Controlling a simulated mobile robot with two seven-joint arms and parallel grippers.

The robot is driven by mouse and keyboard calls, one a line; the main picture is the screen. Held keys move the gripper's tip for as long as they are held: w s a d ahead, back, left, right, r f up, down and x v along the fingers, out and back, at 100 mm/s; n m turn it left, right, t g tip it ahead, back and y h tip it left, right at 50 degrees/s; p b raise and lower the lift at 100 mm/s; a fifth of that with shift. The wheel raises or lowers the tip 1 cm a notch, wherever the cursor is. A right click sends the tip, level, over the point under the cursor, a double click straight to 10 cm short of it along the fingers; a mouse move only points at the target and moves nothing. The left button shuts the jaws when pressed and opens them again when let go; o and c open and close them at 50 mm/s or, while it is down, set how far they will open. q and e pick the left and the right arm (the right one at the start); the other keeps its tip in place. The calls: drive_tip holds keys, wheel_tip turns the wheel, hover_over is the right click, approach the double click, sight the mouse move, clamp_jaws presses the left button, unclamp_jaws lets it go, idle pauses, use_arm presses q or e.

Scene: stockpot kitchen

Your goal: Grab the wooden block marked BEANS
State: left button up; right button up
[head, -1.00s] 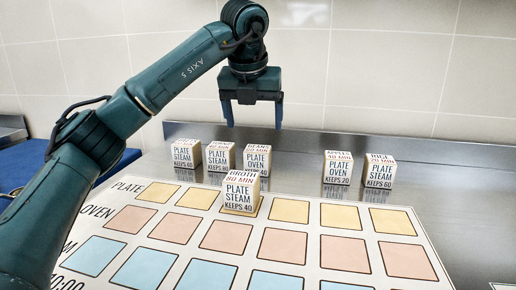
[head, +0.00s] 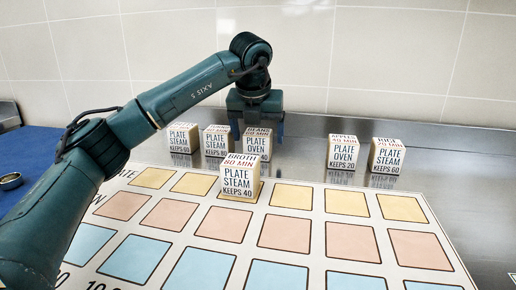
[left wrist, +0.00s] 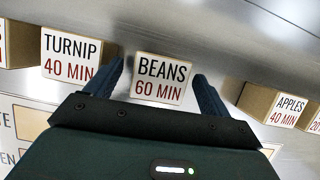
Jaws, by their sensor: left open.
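The BEANS block (head: 257,147) is a pale wooden cube with printed labels, standing on the steel counter behind the board. In the left wrist view its top (left wrist: 161,80) reads BEANS 60 MIN. My left gripper (head: 257,132) is open and points down just above it. In the left wrist view the left gripper's two fingers (left wrist: 158,85) lie on either side of the block, with a gap at each side. I cannot tell whether the fingertips are below its top. My right gripper is not in view.
The TURNIP block (head: 216,142) stands close on the left, with another block (head: 183,139) beyond it. The APPLES block (head: 342,153) and RICE block (head: 386,156) stand to the right. The BROTH block (head: 238,179) sits on the board (head: 301,234) in front. A tiled wall (head: 420,60) is behind.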

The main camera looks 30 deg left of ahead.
use_arm(q)
drive_tip(key=shift+x, duration=1.45)
drive_tip(key=shift+c, duration=0.4)
drive_tip(key=shift+r, duration=0.1)
drive_tip(key=c, duration=1)
